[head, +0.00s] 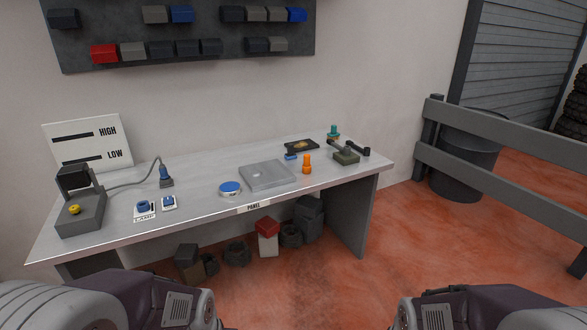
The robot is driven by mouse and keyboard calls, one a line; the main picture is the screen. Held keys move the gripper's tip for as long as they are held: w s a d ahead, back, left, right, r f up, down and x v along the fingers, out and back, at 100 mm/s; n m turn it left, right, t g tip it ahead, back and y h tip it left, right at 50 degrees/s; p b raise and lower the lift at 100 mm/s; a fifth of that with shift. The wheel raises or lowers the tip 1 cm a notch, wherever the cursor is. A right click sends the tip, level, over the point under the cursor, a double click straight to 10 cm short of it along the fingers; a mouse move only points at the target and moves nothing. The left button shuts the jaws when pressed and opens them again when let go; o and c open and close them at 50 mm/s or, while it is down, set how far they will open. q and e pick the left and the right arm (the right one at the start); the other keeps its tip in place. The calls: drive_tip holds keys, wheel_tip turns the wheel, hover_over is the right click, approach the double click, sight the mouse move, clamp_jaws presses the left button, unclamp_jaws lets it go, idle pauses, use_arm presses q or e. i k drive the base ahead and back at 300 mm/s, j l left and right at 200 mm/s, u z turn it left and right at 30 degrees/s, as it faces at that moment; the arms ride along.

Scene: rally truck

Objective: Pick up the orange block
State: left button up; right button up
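A small orange piece (307,164) stands upright on the grey workbench (205,196), right of the middle. It looks more like a stepped peg with a narrower top than a plain block. Nothing touches it from above. A flat dark tray (290,146) behind it holds a small orange-yellow patch, too small to make out. Only parts of my two arms show, at the bottom left and bottom right corners, well short of the bench. Neither gripper's fingers are in the picture.
Beside the orange piece are a small blue piece (290,156), a grey plate (267,175) and a dark olive block with a handle (346,155). A blue-topped disc (230,188) lies further left. A grey fence (500,166) stands right of the bench. The floor in front is clear.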

sight(306, 168)
drive_tip(key=i+l+u, duration=0.5)
drive_tip(key=i, duration=0.45)
drive_tip(key=i+l+u, duration=0.45)
drive_tip(key=i+l, duration=0.25)
drive_tip(key=i, duration=0.15)
drive_tip(key=i+l+u, duration=0.5)
drive_tip(key=i+l, duration=0.2)
drive_tip(key=l, duration=0.35)
